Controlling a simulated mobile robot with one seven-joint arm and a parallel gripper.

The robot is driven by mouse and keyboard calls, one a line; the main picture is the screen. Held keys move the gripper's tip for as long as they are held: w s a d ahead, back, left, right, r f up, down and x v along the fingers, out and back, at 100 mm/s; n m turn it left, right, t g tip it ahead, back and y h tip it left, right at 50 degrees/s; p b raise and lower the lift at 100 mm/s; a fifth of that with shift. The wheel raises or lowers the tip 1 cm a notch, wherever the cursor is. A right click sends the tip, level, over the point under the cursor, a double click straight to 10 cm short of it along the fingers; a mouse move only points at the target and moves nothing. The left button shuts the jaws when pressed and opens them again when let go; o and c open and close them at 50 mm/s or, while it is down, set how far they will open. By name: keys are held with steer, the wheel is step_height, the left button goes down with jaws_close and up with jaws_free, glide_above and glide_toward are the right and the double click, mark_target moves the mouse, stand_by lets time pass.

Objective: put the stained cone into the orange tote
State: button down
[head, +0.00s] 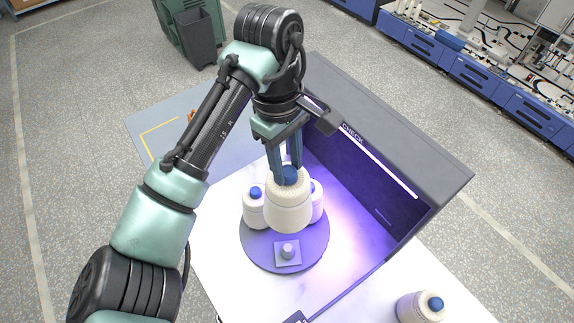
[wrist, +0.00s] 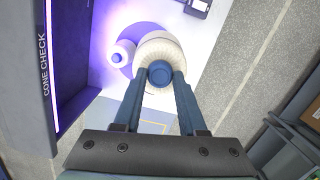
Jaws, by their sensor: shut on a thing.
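My gripper (head: 289,172) is shut on the blue top of a cream cone (head: 288,211). The cone hangs upright and seems raised above the round turntable (head: 262,258). In the wrist view the held cone (wrist: 165,46) sits between my fingertips (wrist: 160,78). Two more blue-topped cones, left (head: 253,212) and right (head: 318,201), stand on the turntable, partly behind the held one. No stain is visible on any cone from here. A small orange patch (head: 191,115) shows behind my arm; most of it is hidden, and I cannot tell if it is the tote.
A grey check booth (head: 440,180) with a lit purple inside stands right of the turntable. An empty peg on a square plate (head: 288,251) is at the turntable's front. Another cone (head: 420,308) stands at the lower right. A grey-blue surface with yellow lines (head: 150,125) lies at left.

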steer(key=shift+r, duration=0.1)
step_height(320, 180, up, 20)
stand_by(1.2)
